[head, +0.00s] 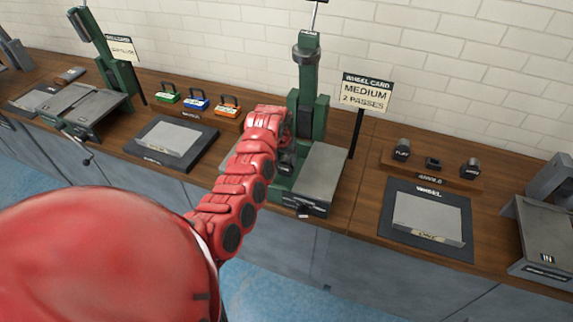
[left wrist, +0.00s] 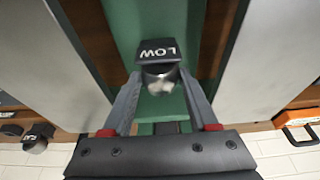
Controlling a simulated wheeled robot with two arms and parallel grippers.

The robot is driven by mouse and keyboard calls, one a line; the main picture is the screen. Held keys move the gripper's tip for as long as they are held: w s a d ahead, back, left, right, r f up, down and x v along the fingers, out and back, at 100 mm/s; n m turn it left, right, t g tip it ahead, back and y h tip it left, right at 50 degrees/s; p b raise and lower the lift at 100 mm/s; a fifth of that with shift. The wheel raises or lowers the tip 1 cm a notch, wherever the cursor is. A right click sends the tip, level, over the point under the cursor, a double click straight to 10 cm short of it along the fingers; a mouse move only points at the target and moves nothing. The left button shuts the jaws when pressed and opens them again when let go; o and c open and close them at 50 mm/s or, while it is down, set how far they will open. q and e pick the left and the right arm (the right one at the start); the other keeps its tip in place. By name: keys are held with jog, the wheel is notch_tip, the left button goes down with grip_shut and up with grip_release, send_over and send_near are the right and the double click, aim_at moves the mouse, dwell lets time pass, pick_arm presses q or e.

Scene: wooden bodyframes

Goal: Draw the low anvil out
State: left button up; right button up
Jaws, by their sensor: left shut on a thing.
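The low anvil (left wrist: 157,50), a dark block with a white LOW label and a rounded metal part, shows between the fingers of my left gripper (left wrist: 160,84) in the left wrist view. The gripper is shut on it. Green metal of the wheeling machine (head: 309,95) lies behind the anvil. In the head view my red left arm reaches to this machine's lower part, and my left gripper (head: 286,158) is largely hidden there. My right gripper is not in view.
An anvil rack (head: 430,178) with several dark pieces stands to the right, behind a black mat with a grey panel (head: 428,218). A wheel card sign (head: 366,92) reads MEDIUM, 2 PASSES. Colored handled blocks (head: 196,101) stand left. Grey plates flank the anvil.

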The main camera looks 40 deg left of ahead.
aim_at(287, 155)
pick_arm(q)
grip_shut()
jog(key=shift+w+r, duration=0.1)
jog(key=shift+r, duration=0.7)
jog(key=shift+r+p, duration=0.45)
jog(key=shift+r, duration=0.95)
